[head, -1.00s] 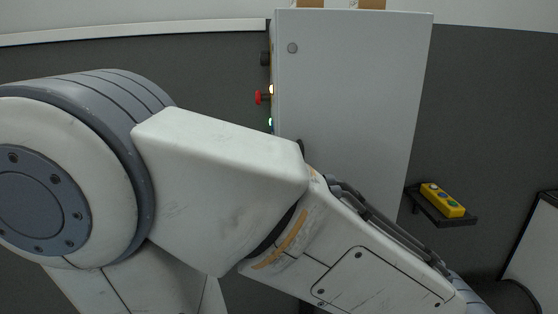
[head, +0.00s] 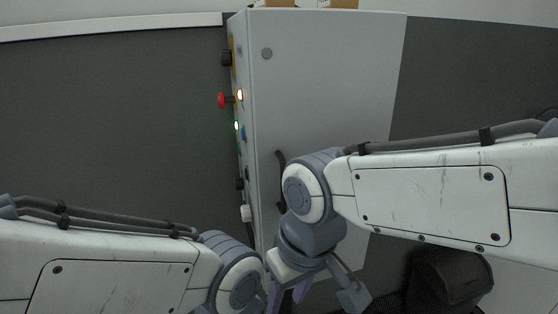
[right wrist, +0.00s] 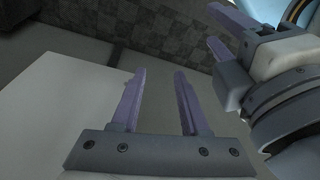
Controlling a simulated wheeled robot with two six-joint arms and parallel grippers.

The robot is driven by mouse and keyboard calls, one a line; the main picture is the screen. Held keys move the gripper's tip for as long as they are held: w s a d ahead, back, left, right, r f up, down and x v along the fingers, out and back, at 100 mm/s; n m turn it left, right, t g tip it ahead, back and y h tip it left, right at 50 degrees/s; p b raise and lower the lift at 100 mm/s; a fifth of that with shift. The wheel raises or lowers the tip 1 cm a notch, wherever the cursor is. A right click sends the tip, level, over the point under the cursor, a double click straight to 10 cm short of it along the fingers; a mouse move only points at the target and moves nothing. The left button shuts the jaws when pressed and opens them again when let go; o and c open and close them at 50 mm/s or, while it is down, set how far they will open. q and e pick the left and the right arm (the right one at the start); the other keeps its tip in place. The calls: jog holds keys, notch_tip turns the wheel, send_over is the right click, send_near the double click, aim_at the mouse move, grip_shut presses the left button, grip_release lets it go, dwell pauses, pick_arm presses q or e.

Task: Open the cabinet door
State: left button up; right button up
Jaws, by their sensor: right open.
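The white cabinet (head: 325,100) stands in the middle of the head view, its broad pale face with a round lock (head: 267,53) near the upper left corner. A dark handle (head: 281,165) shows at the left of this face, partly behind my right arm. My right gripper (right wrist: 158,72) is open and empty in the right wrist view; in the head view it hangs low before the cabinet, partly hidden. My left gripper (right wrist: 212,24) shows at the upper right of the right wrist view, its fingers apart and empty. Purple fingers overlap at the bottom of the head view.
The cabinet's narrow left side carries a red knob (head: 222,100), lit lamps (head: 240,95) and switches. Boxes (head: 338,3) stand on its top. A dark object (head: 450,278) lies at lower right below my right arm. My two grippers are close together.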

aim_at(285, 179)
jog(key=w+d+r+m+t+p, duration=0.1)
jog(key=w+r+p, duration=0.2)
jog(key=w+r, duration=0.5)
jog(key=w+r+t+p, duration=0.15)
jog(key=w+r, duration=0.35)
jog(key=r, duration=0.7)
pick_arm(q)
notch_tip(285, 179, up, 8)
jog(key=p, duration=0.2)
jog(key=shift+r, duration=0.15)
pick_arm(e)
jog(key=x, duration=1)
jog(key=shift+w+f, duration=0.1)
jog(key=shift+w, duration=0.15)
pick_arm(q)
jog(key=shift+d, duration=0.1)
pick_arm(e)
grip_shut()
pick_arm(q)
jog(key=shift+s+a+r, duration=0.1)
jog(key=shift+s+a, duration=0.15)
jog(key=shift+a, duration=0.3)
